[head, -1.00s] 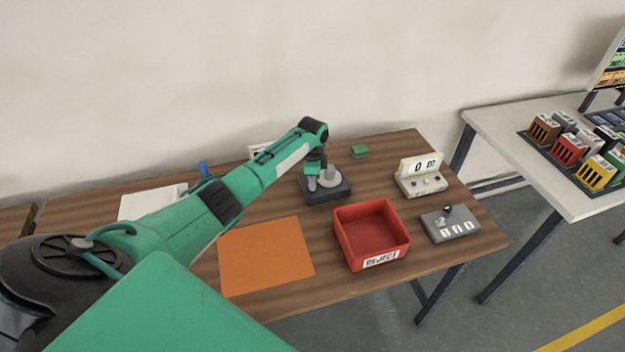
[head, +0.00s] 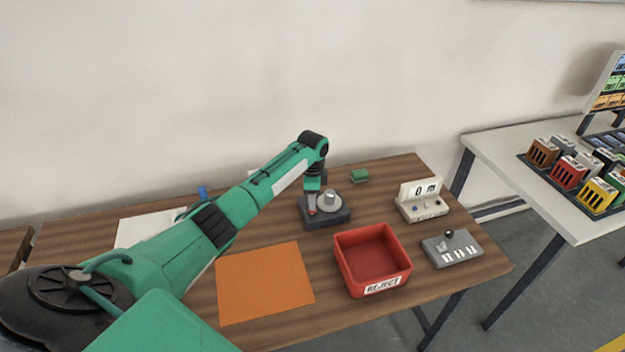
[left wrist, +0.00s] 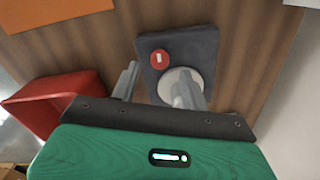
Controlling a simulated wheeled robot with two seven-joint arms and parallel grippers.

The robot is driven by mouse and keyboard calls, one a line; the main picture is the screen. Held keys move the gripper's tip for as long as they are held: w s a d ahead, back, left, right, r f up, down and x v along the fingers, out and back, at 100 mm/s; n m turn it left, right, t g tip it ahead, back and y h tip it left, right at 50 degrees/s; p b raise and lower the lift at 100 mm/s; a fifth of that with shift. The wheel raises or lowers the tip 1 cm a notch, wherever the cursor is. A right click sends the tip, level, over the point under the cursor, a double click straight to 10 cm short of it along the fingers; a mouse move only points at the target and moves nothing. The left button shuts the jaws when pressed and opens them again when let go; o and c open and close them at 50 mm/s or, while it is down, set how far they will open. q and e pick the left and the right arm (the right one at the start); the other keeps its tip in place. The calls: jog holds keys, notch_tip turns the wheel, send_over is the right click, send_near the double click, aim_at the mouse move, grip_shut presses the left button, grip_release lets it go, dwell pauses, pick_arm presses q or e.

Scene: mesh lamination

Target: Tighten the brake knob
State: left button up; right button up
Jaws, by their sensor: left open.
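The red knob (head: 311,211) with a pale mark on top sits on a dark block (head: 341,219) at the back middle of the table. It also shows in the left wrist view (left wrist: 160,60). My left gripper (head: 313,194) points down over the knob side of the block. In the left wrist view its fingers (left wrist: 158,76) are spread, with the knob seen beyond and between them, and nothing is held. The exact gap to the knob is unclear. My right gripper is not in view.
A red reject bin (head: 372,284) and an orange sheet (head: 264,284) lie in front of the block. A white counter box (head: 423,202), a grey switch box (head: 452,249) and a small green block (head: 359,176) are to its right and behind.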

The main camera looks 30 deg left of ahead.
pick_arm(q)
notch_tip(320, 180, up, 10)
jog(key=b, duration=0.2)
dwell(0.5)
